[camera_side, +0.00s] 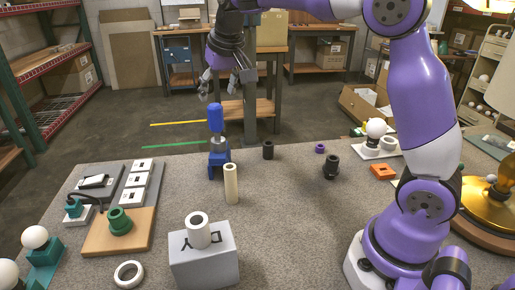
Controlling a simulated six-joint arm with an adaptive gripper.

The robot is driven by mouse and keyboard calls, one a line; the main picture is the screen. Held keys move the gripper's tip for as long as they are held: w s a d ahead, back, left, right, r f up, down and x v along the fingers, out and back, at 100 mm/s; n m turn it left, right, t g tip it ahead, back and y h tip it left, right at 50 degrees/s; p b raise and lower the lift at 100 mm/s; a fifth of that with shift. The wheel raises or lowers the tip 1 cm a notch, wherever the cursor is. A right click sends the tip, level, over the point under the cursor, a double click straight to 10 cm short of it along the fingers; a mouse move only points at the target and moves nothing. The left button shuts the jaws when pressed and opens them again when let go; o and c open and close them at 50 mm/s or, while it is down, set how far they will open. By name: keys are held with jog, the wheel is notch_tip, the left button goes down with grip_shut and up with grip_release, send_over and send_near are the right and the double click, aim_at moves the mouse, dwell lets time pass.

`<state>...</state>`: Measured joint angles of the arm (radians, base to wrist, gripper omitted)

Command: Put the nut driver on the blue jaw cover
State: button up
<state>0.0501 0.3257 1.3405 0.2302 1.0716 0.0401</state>
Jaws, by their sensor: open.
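The nut driver (216,118) has a blue handle and stands upright, handle up. Its lower end meets a small blue piece (218,160) on the grey table, which appears to be the blue jaw cover. A grey part shows between the handle and the blue piece; the exact contact is too small to tell. My gripper (218,92) points down just above the handle's top. Its fingers are spread and hold nothing.
A cream tube (231,184) stands close in front of the blue piece, and a black cylinder (268,150) stands to its right. A wooden board (100,238) with a green part lies left.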

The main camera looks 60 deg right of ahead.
jog(key=s+a+r+n, duration=0.1)
jog(key=s+a+r, duration=0.15)
jog(key=s, duration=0.75)
jog(key=s+a+f+n, duration=0.1)
jog(key=s+f, duration=0.2)
jog(key=s, duration=0.2)
jog(key=s+a+f+n+t+y, duration=0.1)
jog(key=s+a+f, duration=0.1)
jog(key=s, duration=0.4)
jog(key=shift+s+f+n, duration=0.25)
jog(key=shift+f+n, duration=0.05)
jog(key=shift+f, duration=0.4)
